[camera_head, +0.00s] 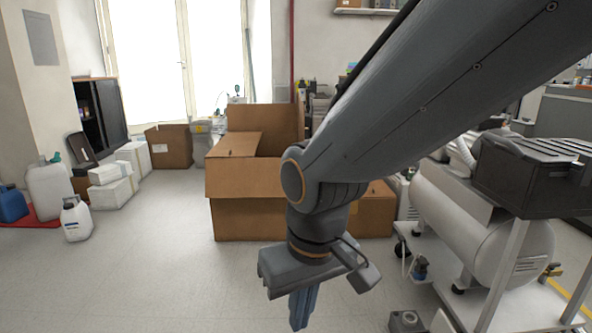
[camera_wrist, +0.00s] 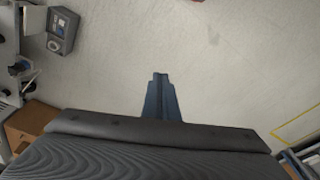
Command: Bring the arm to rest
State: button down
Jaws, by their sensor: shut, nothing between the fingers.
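My gripper (camera_head: 301,309) hangs down at the end of my arm in the head view, in front of an open cardboard box. Its fingers are together, with nothing between them. In the wrist view the shut blue-grey fingertips (camera_wrist: 160,78) show over bare pale floor. My arm comes in from the upper right of the head view and bends down at the wrist, hiding part of the room behind it.
The open cardboard box (camera_head: 248,218) stands behind my gripper. A white compressor tank (camera_head: 480,225) on a metal frame stands at right. White jugs (camera_head: 76,219) and white boxes (camera_head: 112,193) are at left. The floor (camera_head: 150,275) at left front is clear.

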jog(key=s+a+r+n+g, duration=0.1)
jog(key=s+a+r, duration=0.1)
jog(key=s, duration=0.7)
jog(key=d+r+m+p, duration=0.2)
jog(key=d+r+p, duration=0.5)
jog(key=p, duration=0.5)
jog(key=d+r+m+p, duration=0.2)
jog(key=d+r+p, duration=0.4)
jog(key=r+p, duration=0.6)
jog(key=d+r+m+h+p, duration=0.1)
jog(key=d+r+p, duration=0.6)
jog(key=p, duration=0.7)
notch_tip(320, 180, up, 3)
jog(key=shift+d+f+m, duration=0.2)
jog(key=shift+d+m, duration=0.15)
jog(key=shift+m, duration=0.35)
jog(key=shift+w, duration=0.1)
